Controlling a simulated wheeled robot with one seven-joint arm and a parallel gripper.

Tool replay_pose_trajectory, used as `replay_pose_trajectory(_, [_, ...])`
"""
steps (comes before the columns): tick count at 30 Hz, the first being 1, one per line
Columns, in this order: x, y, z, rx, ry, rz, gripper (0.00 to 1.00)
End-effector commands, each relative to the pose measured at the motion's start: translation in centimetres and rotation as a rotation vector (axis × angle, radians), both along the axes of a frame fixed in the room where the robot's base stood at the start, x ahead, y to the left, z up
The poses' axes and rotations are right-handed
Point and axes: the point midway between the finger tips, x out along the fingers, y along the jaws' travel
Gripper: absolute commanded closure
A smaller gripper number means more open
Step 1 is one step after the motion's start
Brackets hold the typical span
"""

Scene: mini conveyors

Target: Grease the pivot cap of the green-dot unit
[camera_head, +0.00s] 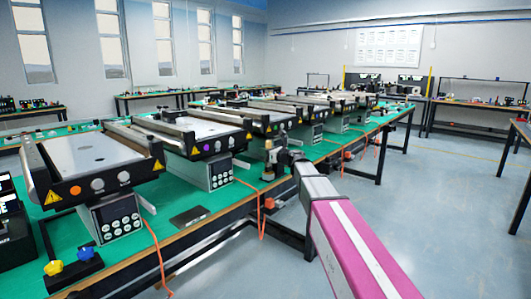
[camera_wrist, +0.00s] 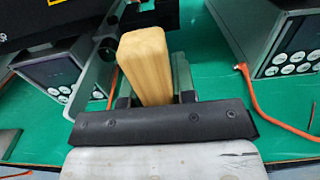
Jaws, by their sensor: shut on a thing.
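My gripper (camera_head: 274,156) is above the front edge of the green bench, between two conveyor units. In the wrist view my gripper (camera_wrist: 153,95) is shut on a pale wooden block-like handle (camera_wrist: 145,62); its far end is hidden. The nearest conveyor unit (camera_head: 97,160) has an orange dot on its front panel. The second unit (camera_head: 200,137) has a purple dot.
Keypad boxes (camera_head: 118,217) sit below the units, with orange cables (camera_head: 157,250) hanging over the bench edge. A black box with yellow and blue knobs (camera_head: 72,268) stands at the near left. A dark flat plate (camera_head: 190,216) lies on the bench. The floor at right is open.

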Motion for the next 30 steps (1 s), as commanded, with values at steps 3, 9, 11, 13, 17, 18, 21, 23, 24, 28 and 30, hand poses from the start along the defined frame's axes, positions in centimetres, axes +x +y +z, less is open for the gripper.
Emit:
replay_pose_trajectory(3, [0.0,0.0,-0.13,0.0,0.0,0.0,0.99])
replay_pose_trajectory(9, [0.0,0.0,-0.34,0.0,0.0,0.0,0.99])
replay_pose_trajectory(11, [0.0,0.0,-0.4,0.0,0.0,0.0,0.99])
replay_pose_trajectory(13, [0.0,0.0,-0.47,0.0,0.0,0.0,0.99])
replay_pose_trajectory(17, [0.0,0.0,-0.6,0.0,0.0,0.0,0.99])
replay_pose_trajectory(18, [0.0,0.0,-0.64,0.0,0.0,0.0,0.99])
replay_pose_trajectory(21, [0.0,0.0,-0.74,0.0,0.0,0.0,0.99])
replay_pose_trajectory(23, [0.0,0.0,-0.8,0.0,0.0,0.0,0.99])
replay_pose_trajectory(24, [0.0,0.0,-0.83,0.0,0.0,0.0,0.99])
replay_pose_trajectory(28, [0.0,0.0,-0.81,0.0,0.0,0.0,0.99])
replay_pose_trajectory(30, [0.0,0.0,-0.81,0.0,0.0,0.0,0.99])
